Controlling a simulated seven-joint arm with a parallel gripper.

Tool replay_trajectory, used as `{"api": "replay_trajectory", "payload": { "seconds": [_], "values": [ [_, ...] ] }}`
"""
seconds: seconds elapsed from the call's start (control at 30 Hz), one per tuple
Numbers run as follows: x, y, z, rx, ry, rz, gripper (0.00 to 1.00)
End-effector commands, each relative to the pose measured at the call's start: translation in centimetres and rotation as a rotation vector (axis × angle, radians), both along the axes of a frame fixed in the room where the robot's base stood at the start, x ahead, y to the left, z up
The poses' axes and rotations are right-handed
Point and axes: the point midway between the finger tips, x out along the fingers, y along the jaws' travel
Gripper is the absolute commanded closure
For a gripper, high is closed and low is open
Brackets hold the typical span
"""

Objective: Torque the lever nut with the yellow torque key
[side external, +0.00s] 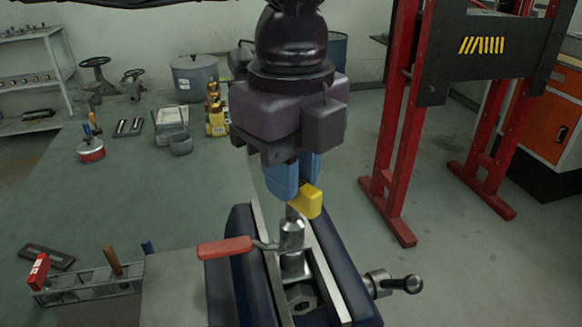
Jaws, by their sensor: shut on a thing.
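The yellow torque key (309,201) is held between the blue fingers of my gripper (294,180), which is shut on it. Its grey shaft points down and meets the top of the silver valve body (292,240). The fingers and yellow head hide part of the shaft, and I cannot tell whether it is seated on the lever nut. The lever with its red handle (224,248) sticks out to the left of the valve. The valve stands upright between the jaws of a dark blue vise (245,275).
The vise handle (400,284) sticks out to the right. A tool rack (85,285) with several handles stands at the lower left. A red round can (90,151), handwheel valves (95,75) and a grey pot (195,78) are farther back. A red press frame (400,120) stands at the right.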

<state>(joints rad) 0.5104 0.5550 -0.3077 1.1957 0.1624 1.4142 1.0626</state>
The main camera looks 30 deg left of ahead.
Motion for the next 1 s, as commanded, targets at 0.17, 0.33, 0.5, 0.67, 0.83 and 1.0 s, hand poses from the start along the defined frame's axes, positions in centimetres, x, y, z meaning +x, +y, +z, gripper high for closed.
{"api": "replay_trajectory", "payload": {
  "seconds": [0.17, 0.33, 0.5, 0.67, 0.83, 1.0],
  "values": [
    [-0.03, -0.06, 0.06, -0.002, 0.000, -0.012, 1.00],
    [0.00, -0.05, 0.05, -0.002, 0.000, -0.101, 1.00],
    [0.00, -0.05, 0.05, -0.002, 0.000, -0.100, 1.00],
    [0.02, -0.04, 0.03, -0.002, 0.001, -0.183, 1.00],
    [-0.01, -0.06, 0.04, -0.002, 0.000, -0.199, 1.00],
    [-0.01, -0.07, 0.04, -0.002, 0.000, -0.196, 1.00]
  ]
}}
